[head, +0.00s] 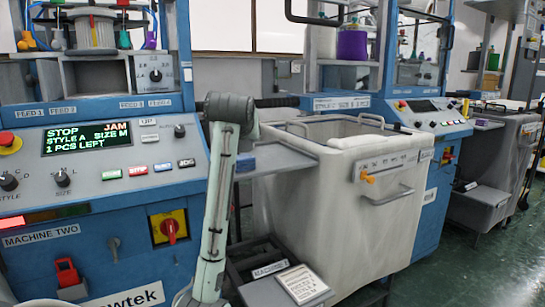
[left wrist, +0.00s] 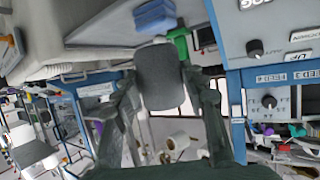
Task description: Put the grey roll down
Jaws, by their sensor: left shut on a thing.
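In the left wrist view the grey roll (left wrist: 162,78) sits between the two dark fingers of my left gripper (left wrist: 165,88), which is shut on it. The roll is held off the surfaces around it. In the head view my left arm rises at the lower middle, in front of the gap between the blue machine and the pale bin. Its dark upper end stands above a grey side shelf (head: 278,157); I cannot make out the fingers or the roll there. My right gripper is not in view.
A small blue stack (head: 245,163) lies on the shelf's left part; it also shows in the left wrist view (left wrist: 155,16). Machine two's panel (head: 120,150) is left and the bin (head: 330,205) right. A box with a label card (head: 302,284) stands below.

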